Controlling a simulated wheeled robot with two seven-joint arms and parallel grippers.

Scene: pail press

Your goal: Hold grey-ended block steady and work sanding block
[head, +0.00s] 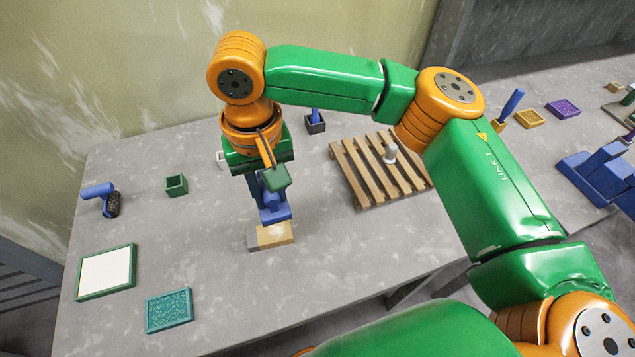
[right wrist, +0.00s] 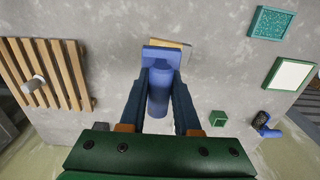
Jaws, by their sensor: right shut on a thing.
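The grey-ended block (head: 278,236) lies flat on the table, wooden with a pale grey left end and a light patch on top. The sanding block (head: 275,215) is blue, with an upright round handle and a flat base. My right gripper (head: 273,190) points down and is shut on that handle. In the right wrist view, the gripper (right wrist: 158,95) has a finger on each side of the sanding block (right wrist: 160,58). The base overlaps the grey-ended block (right wrist: 186,47); whether they touch is unclear. My left gripper is not in view.
A slatted wooden pallet (head: 367,181) with a pale peg stands right. A small dark box (head: 315,126) with a blue handle is behind. A green box (head: 176,185), blue-handled brush (head: 98,191), white panel (head: 106,272) and teal tray (head: 168,310) are left. The table front is clear.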

